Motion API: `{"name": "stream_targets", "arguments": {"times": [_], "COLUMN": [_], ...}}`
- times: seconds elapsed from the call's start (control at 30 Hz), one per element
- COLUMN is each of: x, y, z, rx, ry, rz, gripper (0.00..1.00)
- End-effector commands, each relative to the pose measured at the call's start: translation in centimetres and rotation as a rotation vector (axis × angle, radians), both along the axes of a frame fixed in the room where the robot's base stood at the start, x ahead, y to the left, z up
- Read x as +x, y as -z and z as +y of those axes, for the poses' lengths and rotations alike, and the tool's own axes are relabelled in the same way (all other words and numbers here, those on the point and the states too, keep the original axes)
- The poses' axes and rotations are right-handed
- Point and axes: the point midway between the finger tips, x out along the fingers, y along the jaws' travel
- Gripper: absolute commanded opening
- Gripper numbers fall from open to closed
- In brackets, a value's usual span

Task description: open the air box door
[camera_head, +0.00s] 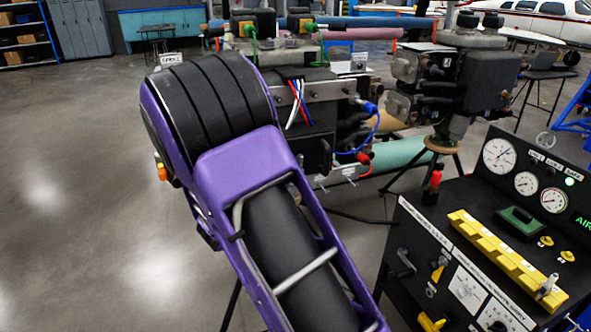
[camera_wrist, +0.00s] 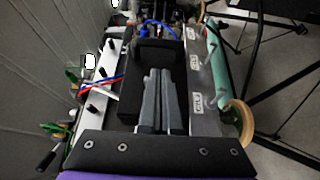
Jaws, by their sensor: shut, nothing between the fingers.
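My gripper (camera_wrist: 160,74) shows in the wrist view with its two grey fingers together and nothing between them. The fingers point at a black box-like part (camera_wrist: 158,48) of the turbine stand. Whether the tips touch it I cannot tell. No air box door can be made out for certain. In the head view my purple and black arm covers the gripper. A black cart (camera_head: 470,270) at the right has gauges and green lettering that begins "AIR". The stand (camera_head: 325,90) with its metal beam is behind my arm.
In the wrist view a grey plate with labels (camera_wrist: 200,85) runs along the right of the fingers, and red, blue and white tubes (camera_wrist: 103,83) lie to the left. The floor (camera_head: 80,200) at the left is clear.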

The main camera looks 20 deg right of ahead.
Motion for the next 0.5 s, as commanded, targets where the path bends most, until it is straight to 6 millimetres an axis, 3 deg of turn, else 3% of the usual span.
{"name": "stream_targets", "arguments": {"times": [0.3, 0.5], "x": [3.1, 4.2], "y": [-0.1, -0.1], "z": [-5.0, -6.6], "rx": [0.0, 0.001], "ry": [0.005, 0.002], "rz": [0.0, 0.0], "gripper": [0.0, 0.0]}}
